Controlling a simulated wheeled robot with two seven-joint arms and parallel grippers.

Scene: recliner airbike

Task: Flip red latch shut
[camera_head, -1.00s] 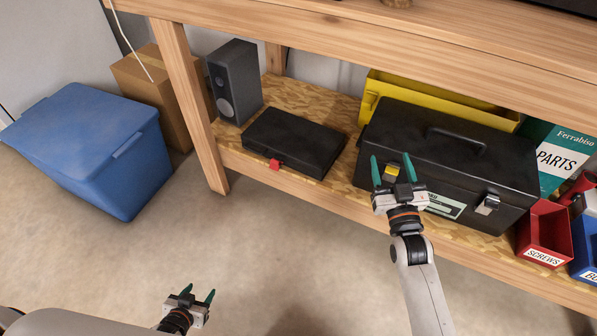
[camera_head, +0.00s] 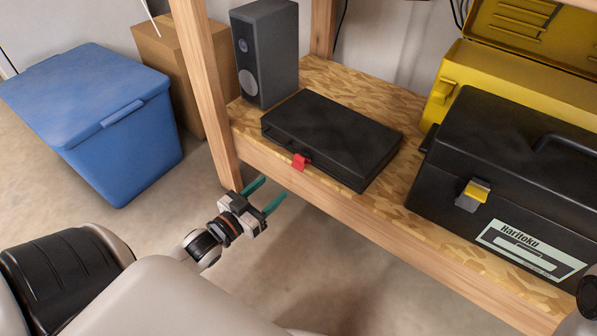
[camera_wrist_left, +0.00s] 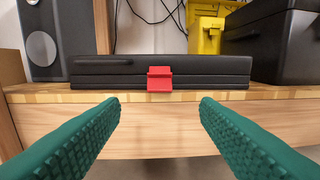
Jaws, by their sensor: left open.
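A flat black case (camera_head: 335,135) lies with its lid down on the wooden lower shelf. The red latch (camera_head: 299,162) is at the middle of its front edge and sticks out a little; I cannot tell its exact angle. In the left wrist view the red latch (camera_wrist_left: 159,78) shows on the front of the black case (camera_wrist_left: 100,68), centred between my fingers. My left gripper (camera_head: 274,189) is open and empty, in front of and below the latch, with its green fingers pointing toward the shelf. It does not touch the latch. My right gripper's fingers are out of view.
A grey speaker (camera_head: 265,55) stands behind the case's left end. A black toolbox (camera_head: 510,165) and an open yellow box (camera_head: 520,80) are to the right. A wooden post (camera_head: 205,90) rises at the shelf's left front. A blue bin (camera_head: 90,115) and cardboard box (camera_head: 180,60) stand left.

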